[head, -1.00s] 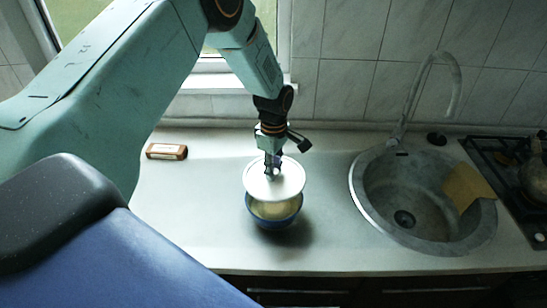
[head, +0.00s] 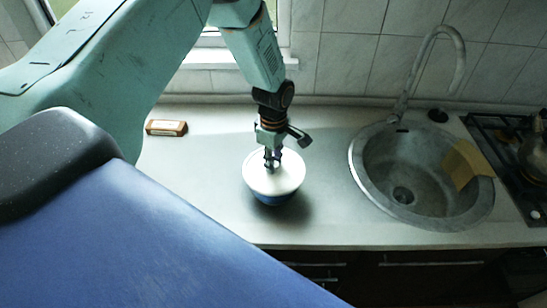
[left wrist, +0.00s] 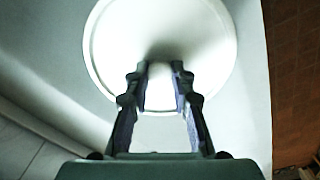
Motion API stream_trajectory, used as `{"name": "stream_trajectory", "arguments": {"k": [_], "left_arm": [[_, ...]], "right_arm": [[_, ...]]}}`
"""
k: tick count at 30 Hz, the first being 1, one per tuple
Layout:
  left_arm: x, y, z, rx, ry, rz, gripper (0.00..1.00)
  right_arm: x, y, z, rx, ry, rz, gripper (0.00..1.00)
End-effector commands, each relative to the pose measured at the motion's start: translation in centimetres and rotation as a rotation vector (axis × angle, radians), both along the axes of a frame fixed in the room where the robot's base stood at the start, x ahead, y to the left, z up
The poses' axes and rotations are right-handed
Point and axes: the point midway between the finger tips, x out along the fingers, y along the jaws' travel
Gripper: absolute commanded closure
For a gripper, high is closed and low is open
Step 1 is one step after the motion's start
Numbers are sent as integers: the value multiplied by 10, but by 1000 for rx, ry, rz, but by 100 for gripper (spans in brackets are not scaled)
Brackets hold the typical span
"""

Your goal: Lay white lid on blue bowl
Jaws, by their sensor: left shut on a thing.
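The white lid (head: 290,177) is round and flat and lies level over the mouth of the blue bowl (head: 272,200). Only the bowl's outer wall shows below the lid; the inside is hidden. Whether the lid rests on the rim all round I cannot tell. My left gripper (head: 272,166) points down at the lid's middle and is shut on its knob, which the fingers hide. In the left wrist view the lid (left wrist: 205,45) fills the top, with the left gripper's fingers (left wrist: 161,70) over its near part and the bowl hidden. My right gripper is not in view.
A small brown box (head: 166,128) lies on the counter (head: 205,180) to the left. A round grey sink (head: 370,190) with a tap (head: 430,60) and a yellow cloth-like piece (head: 466,163) is to the right. A stove (head: 510,180) stands at the far right.

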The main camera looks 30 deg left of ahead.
Motion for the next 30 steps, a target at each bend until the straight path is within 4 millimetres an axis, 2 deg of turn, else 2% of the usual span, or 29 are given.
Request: {"name": "stream_trajectory", "arguments": {"k": [12, 13, 21, 28, 30], "left_arm": [[0, 0, -2, 0, -1, -1, 100], [0, 0, -2, 0, -1, -1, 74], [0, 0, -2, 0, 0, 0, 51], [0, 0, -3, 0, 0, 0, 50], [0, 0, -2, 0, 0, 0, 44]], "right_arm": [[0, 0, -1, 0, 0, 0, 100], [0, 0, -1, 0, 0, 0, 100], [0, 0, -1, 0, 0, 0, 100], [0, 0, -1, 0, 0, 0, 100], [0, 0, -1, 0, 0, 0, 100]]}}
